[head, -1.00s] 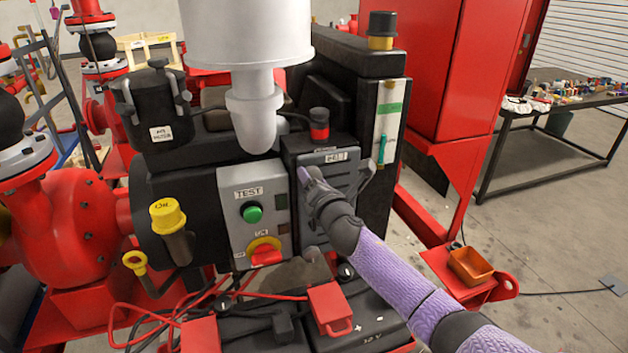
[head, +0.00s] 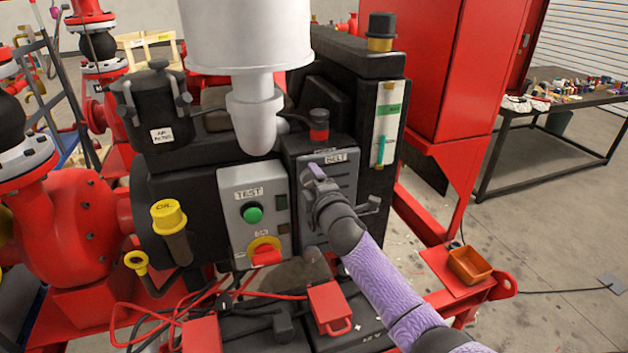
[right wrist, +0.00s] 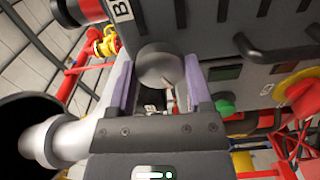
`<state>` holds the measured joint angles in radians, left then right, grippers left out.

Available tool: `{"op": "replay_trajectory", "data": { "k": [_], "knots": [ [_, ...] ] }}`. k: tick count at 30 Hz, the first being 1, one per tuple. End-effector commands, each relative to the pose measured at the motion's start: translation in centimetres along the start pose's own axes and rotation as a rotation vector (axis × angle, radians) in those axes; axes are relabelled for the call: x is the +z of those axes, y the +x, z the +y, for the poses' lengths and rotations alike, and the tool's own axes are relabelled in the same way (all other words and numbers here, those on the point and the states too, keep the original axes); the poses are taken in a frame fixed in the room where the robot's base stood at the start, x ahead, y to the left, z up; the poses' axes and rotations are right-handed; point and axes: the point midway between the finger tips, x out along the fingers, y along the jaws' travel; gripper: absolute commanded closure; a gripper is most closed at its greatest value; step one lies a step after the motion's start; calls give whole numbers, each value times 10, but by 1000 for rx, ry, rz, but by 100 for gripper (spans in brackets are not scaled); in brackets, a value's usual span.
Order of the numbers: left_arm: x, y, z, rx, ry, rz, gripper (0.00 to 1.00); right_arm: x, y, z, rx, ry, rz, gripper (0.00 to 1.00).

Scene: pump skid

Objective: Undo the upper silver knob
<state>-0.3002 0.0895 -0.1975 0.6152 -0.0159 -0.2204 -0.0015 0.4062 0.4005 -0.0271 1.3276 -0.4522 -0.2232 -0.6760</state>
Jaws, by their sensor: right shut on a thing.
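The grey BELT cover (head: 345,185) is on the front of the black engine housing, right of the TEST panel. My right gripper (head: 314,180) is at the upper part of this cover, and its hand hides the upper silver knob in the head view. In the right wrist view the round silver knob (right wrist: 160,66) sits between the two purple fingers of my right gripper (right wrist: 158,82), which are shut on it. A lower silver knob (head: 311,254) shows at the bottom of the cover. My left gripper is not in view.
The TEST panel (head: 253,215) with its green button (head: 253,214) and red-yellow switch (head: 265,253) is just left. A white canister (head: 250,40) hangs over the housing. Open floor is at the right.

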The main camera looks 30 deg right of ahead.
Motion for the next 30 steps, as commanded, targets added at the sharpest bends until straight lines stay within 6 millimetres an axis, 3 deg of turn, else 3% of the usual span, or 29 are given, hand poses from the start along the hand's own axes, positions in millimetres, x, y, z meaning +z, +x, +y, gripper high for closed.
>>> {"op": "replay_trajectory", "data": {
  "k": [30],
  "knots": [
    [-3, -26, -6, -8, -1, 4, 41, -1, 0, -1, -3, 961, -2, 94]
  ]
}}
